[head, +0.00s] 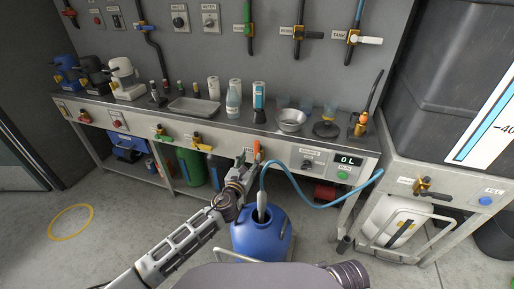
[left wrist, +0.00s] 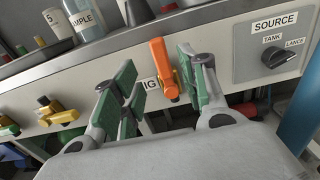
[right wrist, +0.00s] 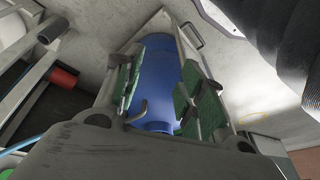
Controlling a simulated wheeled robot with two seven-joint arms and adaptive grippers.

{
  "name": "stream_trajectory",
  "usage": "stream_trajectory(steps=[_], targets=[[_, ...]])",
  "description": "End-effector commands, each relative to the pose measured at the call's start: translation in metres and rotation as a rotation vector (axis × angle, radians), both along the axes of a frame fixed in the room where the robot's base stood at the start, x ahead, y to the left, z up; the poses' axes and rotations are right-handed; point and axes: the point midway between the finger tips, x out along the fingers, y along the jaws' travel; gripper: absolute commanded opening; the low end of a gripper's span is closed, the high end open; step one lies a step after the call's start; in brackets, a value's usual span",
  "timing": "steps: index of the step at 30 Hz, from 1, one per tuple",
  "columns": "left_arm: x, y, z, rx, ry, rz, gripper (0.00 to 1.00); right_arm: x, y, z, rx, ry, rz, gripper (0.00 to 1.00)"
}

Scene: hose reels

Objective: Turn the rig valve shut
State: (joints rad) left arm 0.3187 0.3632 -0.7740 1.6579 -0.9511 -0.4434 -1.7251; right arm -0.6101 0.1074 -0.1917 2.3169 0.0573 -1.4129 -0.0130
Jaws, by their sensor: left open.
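The rig valve has an orange lever (head: 257,149) on the front panel of the bench, pointing up. In the left wrist view the lever (left wrist: 160,62) stands nearly upright beside a partly hidden label reading "IG". My left gripper (head: 246,163) is at the panel just by the lever. In the left wrist view my left gripper (left wrist: 158,88) is open, with one green-padded finger on each side of the lever and gaps between. My right gripper (right wrist: 160,88) is open and empty, with a blue drum (right wrist: 157,80) beyond its fingers.
The blue drum (head: 263,238) stands on the floor below the panel, with a blue hose (head: 310,199) arching from it to the right. A source knob (left wrist: 281,57) is right of the lever. Yellow-handled (head: 202,146) and green-handled (head: 162,136) valves sit left.

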Motion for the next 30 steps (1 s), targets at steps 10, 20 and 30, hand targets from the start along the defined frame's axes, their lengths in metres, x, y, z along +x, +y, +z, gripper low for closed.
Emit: stream_trajectory(steps=[10,20,30], targets=[[0.034,-0.012,0.000,-0.002,-0.002,-0.001,0.43,0.002,0.002,0.014,0.012,-0.030,0.003,0.40],[0.066,-0.022,0.000,0.000,-0.001,-0.001,0.43,0.002,0.005,0.020,0.027,-0.057,0.011,0.40],[0.087,-0.028,0.000,0.000,-0.001,0.000,0.43,0.001,0.011,-0.002,0.052,-0.072,0.010,0.40]])
